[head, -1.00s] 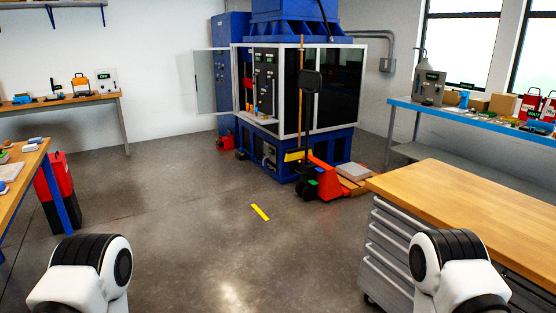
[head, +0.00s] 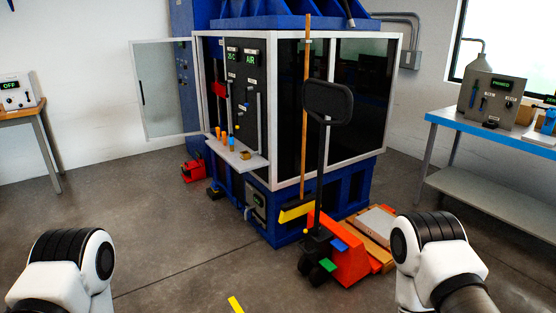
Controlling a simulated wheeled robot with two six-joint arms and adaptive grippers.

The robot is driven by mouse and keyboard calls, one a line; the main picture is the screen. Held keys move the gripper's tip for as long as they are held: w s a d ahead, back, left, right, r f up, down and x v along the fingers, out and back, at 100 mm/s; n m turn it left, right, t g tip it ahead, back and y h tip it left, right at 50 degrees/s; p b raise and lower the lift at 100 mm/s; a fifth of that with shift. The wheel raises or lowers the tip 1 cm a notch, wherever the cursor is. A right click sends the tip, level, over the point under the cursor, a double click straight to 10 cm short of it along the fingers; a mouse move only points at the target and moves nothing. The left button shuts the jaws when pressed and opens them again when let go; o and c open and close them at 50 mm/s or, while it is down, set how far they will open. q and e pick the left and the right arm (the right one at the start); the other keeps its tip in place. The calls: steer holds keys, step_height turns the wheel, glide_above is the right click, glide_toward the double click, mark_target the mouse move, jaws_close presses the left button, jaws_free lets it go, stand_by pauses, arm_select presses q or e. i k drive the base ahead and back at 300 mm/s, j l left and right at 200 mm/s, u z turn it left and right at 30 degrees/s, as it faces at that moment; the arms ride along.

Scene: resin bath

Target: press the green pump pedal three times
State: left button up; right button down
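A small green pedal (head: 327,265) shows low on the front of the orange pallet jack (head: 345,262), beside its black wheels. A blue pedal (head: 339,244) sits just above it to the right. The jack's black handle (head: 327,100) stands upright in front of the blue machine. My two arms show at the lower left and lower right, well short of the jack. Neither gripper is in the picture. Nothing touches the green pedal.
The blue machine (head: 318,217) with glass panels stands behind the jack, its door (head: 165,90) open to the left. A broom (head: 295,210) leans by the handle. A blue bench (head: 490,133) is at right.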

mark_target(325, 262)
steer(key=i+z, duration=0.2)
steer(key=i, duration=0.4)
steer(key=i+j+z, duration=0.15)
steer(key=i, duration=0.4)
steer(key=i+j+z, duration=0.2)
steer(key=i, duration=0.35)
steer(key=i+j+z, duration=0.2)
steer(key=i+j, duration=0.2)
steer(key=i, duration=0.15)
steer(key=i+j+z, duration=0.15)
steer(key=i+j, duration=0.25)
steer(key=i, duration=0.1)
